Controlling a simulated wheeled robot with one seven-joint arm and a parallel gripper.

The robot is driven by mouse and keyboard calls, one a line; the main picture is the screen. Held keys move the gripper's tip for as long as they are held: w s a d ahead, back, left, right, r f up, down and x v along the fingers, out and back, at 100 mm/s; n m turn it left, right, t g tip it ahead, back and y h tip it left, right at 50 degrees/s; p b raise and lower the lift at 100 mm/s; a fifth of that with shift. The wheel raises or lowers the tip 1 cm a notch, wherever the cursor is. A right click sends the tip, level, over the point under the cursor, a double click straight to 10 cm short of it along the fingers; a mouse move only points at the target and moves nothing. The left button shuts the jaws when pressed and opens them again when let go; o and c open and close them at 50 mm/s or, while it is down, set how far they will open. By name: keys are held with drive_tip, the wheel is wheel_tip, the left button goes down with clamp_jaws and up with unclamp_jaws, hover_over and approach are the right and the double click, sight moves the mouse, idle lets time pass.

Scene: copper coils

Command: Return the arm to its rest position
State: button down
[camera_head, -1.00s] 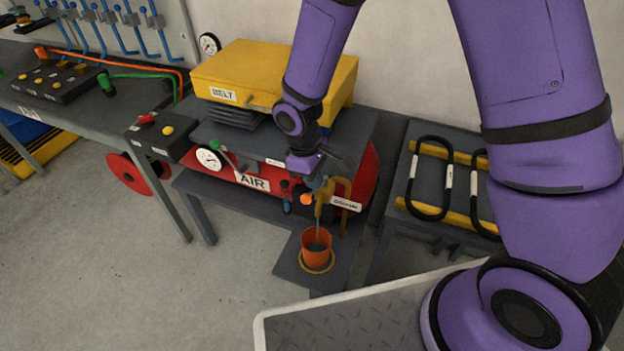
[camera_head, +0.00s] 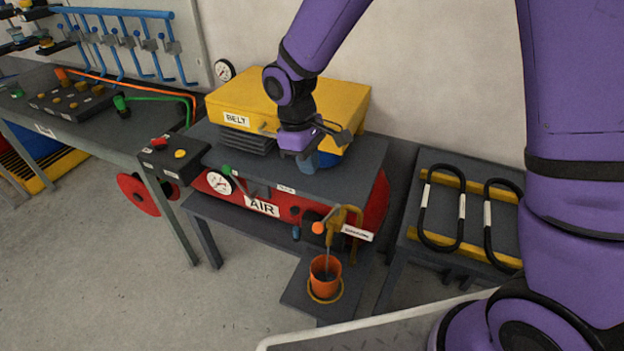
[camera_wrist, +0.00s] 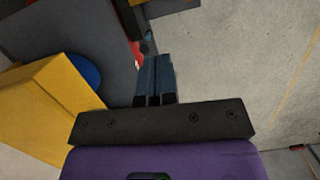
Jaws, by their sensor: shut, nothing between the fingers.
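My purple arm reaches in from the upper right in the head view. My gripper (camera_head: 305,163) is above the grey top of the compressor bench, in front of the yellow BELT cover (camera_head: 290,105). In the wrist view my gripper (camera_wrist: 154,72) shows its two dark blue fingers side by side, closed together with nothing held. The yellow cover also shows at the left of the wrist view (camera_wrist: 45,105), with a blue round part (camera_wrist: 84,70) beside it. My fingertips look clear of these parts.
Below stand the red AIR tank (camera_head: 375,205), a brass tap (camera_head: 338,222) and an orange cup (camera_head: 325,270). A side stand (camera_head: 463,205) holds black loops. A long bench (camera_head: 70,115) is at left. Bare floor (camera_head: 100,270) lies at front left.

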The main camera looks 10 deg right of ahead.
drive_tip(key=shift+w+a+r, duration=0.1)
drive_tip(key=shift+r, duration=0.6)
